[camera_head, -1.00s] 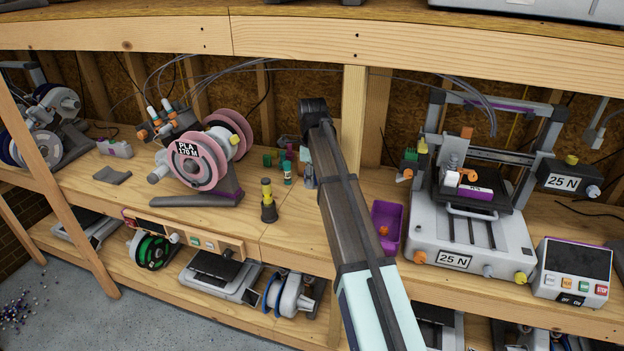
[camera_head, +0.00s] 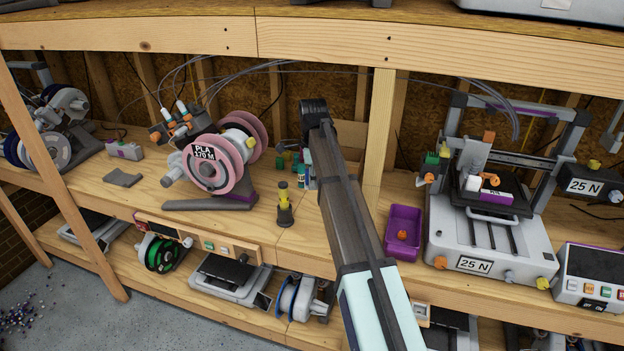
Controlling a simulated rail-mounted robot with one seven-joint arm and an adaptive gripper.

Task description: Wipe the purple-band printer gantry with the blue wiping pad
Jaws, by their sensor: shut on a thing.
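A white and grey printer (camera_head: 490,240) with a "25 N" label stands on the shelf at the right. Its grey gantry (camera_head: 535,162) spans two uprights above the dark bed, and an orange and white print head and a purple block (camera_head: 498,197) show at the bed. My arm rises from the bottom centre to a black joint at mid-picture, well left of this printer. My gripper is hidden behind the arm, so what it holds cannot be seen. I cannot make out the blue wiping pad.
A purple bin (camera_head: 403,219) sits left of the printer, and a control box (camera_head: 590,270) right of it. A yellow-topped dark bottle (camera_head: 284,207) and a pink spool (camera_head: 203,168) stand left of my arm. A wooden post (camera_head: 380,130) and upper shelf beam (camera_head: 330,45) limit room.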

